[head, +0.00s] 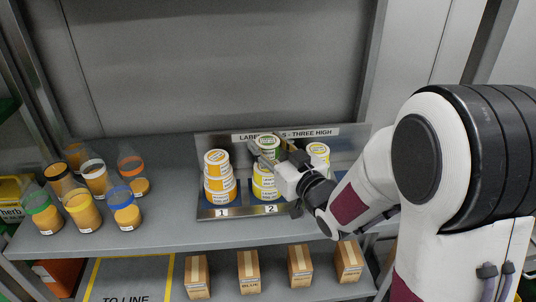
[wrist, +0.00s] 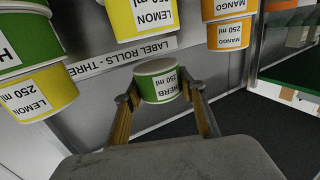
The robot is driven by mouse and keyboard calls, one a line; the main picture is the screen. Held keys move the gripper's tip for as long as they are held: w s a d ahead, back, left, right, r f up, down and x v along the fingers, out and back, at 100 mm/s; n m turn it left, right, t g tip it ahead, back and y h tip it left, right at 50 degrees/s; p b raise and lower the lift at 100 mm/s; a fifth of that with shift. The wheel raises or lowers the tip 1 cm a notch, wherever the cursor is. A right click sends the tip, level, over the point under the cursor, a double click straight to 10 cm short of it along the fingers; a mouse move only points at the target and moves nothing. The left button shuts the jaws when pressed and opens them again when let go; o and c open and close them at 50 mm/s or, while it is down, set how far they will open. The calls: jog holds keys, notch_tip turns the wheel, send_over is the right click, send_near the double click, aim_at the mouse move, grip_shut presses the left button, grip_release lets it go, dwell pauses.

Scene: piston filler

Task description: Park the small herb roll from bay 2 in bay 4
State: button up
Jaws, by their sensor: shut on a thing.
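Bay 4 is hidden behind my gripper and arm.
The rack's sign (head: 285,135) reads three high. Several coloured-band jars (head: 83,212) stand at left; the shelf (head: 165,215) between is clear.

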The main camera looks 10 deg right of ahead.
aim_at(268, 156)
jog(key=shift+f, duration=1.5)
jog(key=shift+f, duration=0.2)
jog(key=o, duration=1.2)
jog(key=shift+v, duration=2.5)
jog(key=shift+o, duration=0.5)
